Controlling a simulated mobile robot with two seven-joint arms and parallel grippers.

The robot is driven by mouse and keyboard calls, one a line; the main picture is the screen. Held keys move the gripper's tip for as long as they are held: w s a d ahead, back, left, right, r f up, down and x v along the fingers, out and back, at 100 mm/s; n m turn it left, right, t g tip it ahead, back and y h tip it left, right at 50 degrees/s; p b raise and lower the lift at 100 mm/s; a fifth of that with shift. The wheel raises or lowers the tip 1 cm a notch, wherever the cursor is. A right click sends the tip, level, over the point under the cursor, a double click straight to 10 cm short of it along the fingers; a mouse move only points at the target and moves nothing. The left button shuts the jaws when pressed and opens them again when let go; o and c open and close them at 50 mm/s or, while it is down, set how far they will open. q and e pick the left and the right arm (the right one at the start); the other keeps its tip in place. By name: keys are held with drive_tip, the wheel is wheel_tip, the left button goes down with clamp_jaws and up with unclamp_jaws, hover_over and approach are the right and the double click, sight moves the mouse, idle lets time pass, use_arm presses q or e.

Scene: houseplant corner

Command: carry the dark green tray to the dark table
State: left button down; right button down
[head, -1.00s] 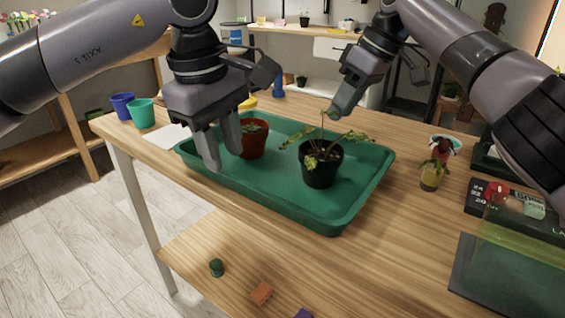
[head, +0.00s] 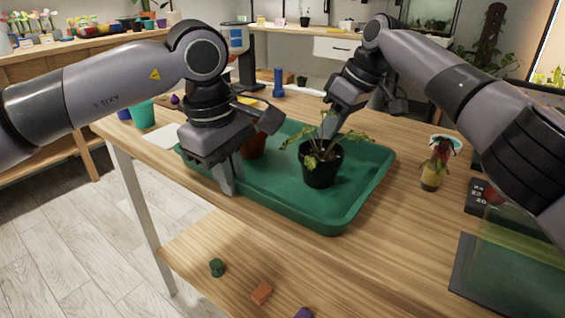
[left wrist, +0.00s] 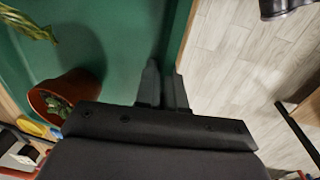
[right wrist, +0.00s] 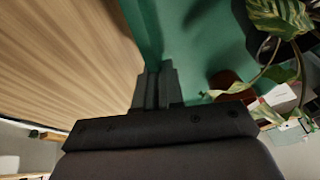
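The dark green tray (head: 285,212) lies on the wooden table and holds a dark pot with a leafy plant (head: 321,172) and a reddish-brown pot (head: 254,147). My left gripper (head: 227,186) is at the tray's near left edge. In the left wrist view its fingers (left wrist: 165,72) are close together around the rim. My right gripper (head: 331,128) is at the far side, its fingertips partly hidden behind the leaves. In the right wrist view its fingers (right wrist: 157,72) are close together around the opposite rim. I cannot make out a dark table.
A teal cup (head: 143,114) and a white sheet (head: 166,136) are left of the tray. A potted red flower (head: 435,165) stands to its right, near a dark box and a clear greenish case (head: 515,265). Small objects lie on the lower shelf. The floor at left is clear.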

use_arm(q)
drive_tip(key=shift+r, duration=0.1)
use_arm(e)
drive_tip(key=shift+r, duration=0.15)
